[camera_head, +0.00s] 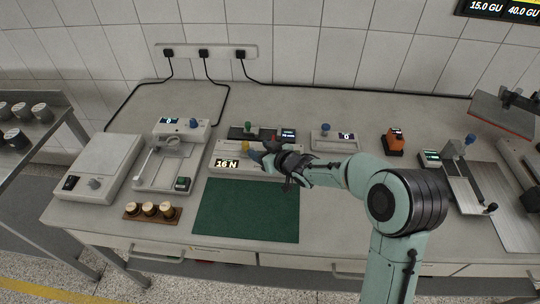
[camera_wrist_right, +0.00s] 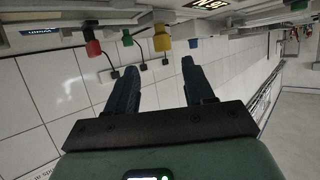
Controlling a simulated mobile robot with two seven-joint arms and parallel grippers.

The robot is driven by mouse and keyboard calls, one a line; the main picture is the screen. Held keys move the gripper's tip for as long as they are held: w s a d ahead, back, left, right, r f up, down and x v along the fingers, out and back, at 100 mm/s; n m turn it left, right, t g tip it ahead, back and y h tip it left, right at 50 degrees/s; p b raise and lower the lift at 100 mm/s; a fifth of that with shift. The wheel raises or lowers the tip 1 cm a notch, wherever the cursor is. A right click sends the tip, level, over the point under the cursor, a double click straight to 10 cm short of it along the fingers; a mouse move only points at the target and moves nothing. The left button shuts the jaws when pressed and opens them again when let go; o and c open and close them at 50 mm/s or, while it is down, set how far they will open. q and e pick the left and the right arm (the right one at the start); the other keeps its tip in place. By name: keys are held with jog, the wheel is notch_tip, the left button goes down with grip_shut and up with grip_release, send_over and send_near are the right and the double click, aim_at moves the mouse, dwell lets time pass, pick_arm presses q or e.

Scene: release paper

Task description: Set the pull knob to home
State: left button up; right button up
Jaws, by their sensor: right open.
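A long pale device with a "16 N" display (camera_head: 227,163) stands behind the green mat. A yellow knob (camera_head: 245,146) is on it; no label shows which knob is the pull knob. My right gripper (camera_head: 254,156) is at this device, just in front of and right of the yellow knob. In the right wrist view, which looks upside down, my right gripper (camera_wrist_right: 160,68) is open with nothing between its fingers. The yellow knob (camera_wrist_right: 161,38) lies beyond the gap, apart from both fingertips. My left gripper is not in view.
A red knob (camera_head: 274,138) and a green knob (camera_head: 247,125) sit on a dark unit just behind. Blue knobs (camera_head: 194,122) stand on devices to either side. The green mat (camera_head: 246,210) is clear. A wooden rack with weights (camera_head: 150,210) lies front left.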

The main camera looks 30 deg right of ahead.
jog(key=v, duration=0.5)
jog(key=shift+f, duration=0.1)
dwell(0.4)
